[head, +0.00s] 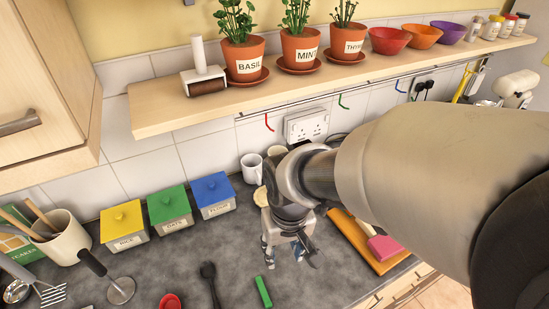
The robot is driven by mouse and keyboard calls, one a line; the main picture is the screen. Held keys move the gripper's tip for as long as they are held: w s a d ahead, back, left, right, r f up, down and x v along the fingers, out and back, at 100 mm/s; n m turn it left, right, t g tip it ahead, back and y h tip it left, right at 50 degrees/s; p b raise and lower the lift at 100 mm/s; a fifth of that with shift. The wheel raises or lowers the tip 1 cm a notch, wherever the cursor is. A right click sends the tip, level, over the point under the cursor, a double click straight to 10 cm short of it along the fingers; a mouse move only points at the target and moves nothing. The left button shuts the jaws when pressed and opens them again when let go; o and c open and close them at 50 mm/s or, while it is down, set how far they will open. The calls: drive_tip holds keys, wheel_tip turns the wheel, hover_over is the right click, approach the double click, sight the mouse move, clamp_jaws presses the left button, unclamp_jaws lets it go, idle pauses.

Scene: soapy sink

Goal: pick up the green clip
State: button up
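The green clip (263,291) is a small, narrow green bar lying on the dark grey worktop (228,262), near the bottom middle of the head view. My gripper (289,258) points down above the worktop, up and to the right of the clip in the picture. Its fingers are spread apart and it is open. I see nothing held between them, and it is apart from the clip. A small blue thing shows behind the fingers, too hidden to tell what it is.
Yellow (124,223), green (169,207) and blue (213,195) canisters stand at the back left. A black spoon (209,273) and a red item (170,301) lie left of the clip. A wooden board (357,243) is at right. A shelf (180,111) with potted herbs overhangs the counter.

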drive_tip(key=s+a+f+n+p, duration=0.1)
drive_tip(key=a+f+p, duration=0.1)
drive_tip(key=a+f, duration=0.25)
drive_tip(key=b, duration=0.3)
hover_over(263, 290)
drive_tip(key=shift+g, duration=0.4)
wheel_tip(263, 290, down, 10)
drive_tip(key=shift+f, duration=0.1)
drive_tip(key=shift+f+b, duration=0.55)
drive_tip(key=shift+f, duration=2.45)
drive_tip(key=c, duration=0.8)
